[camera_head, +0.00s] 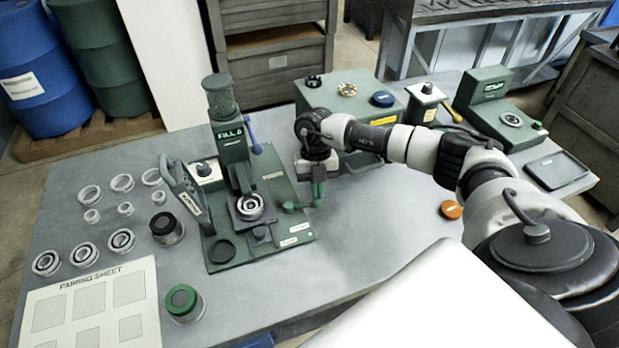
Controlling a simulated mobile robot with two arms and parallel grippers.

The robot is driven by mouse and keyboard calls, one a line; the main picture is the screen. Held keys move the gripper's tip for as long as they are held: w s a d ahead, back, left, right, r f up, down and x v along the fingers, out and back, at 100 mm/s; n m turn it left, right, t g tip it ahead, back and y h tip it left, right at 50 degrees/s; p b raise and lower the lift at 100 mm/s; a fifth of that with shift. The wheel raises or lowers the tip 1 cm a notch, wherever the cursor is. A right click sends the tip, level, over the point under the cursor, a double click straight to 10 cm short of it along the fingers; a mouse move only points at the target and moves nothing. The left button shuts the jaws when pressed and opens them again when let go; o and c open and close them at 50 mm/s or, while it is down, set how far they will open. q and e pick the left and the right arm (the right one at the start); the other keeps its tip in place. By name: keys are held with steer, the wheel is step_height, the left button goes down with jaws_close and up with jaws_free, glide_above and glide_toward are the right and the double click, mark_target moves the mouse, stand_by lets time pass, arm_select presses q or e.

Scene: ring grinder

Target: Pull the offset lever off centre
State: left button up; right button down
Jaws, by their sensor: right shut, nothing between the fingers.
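A green ring-grinder station (232,140) with a lit display stands on a green baseplate (285,238). A ring sits on its holder (250,206) at the front. A green crank-shaped lever (296,206) with an upright grip shows at the station's right side. I cannot tell for certain which is the offset lever. My right gripper (318,178) points down at the green lever's upright grip, close to it; contact is unclear. It is shut and empty. My left gripper is not in view.
Several metal rings (90,194) and a pairing sheet (88,308) lie on the left. Dark (166,228) and green-topped (184,302) cylinders stand nearby. A green box (352,104) stands behind my right arm. An orange disc (451,210) lies right. The front-middle tabletop is clear.

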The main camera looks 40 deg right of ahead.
steer(key=b+v, duration=0.2)
steer(key=v, duration=0.9)
steer(key=shift+b, duration=0.4)
steer(key=shift+f, duration=0.1)
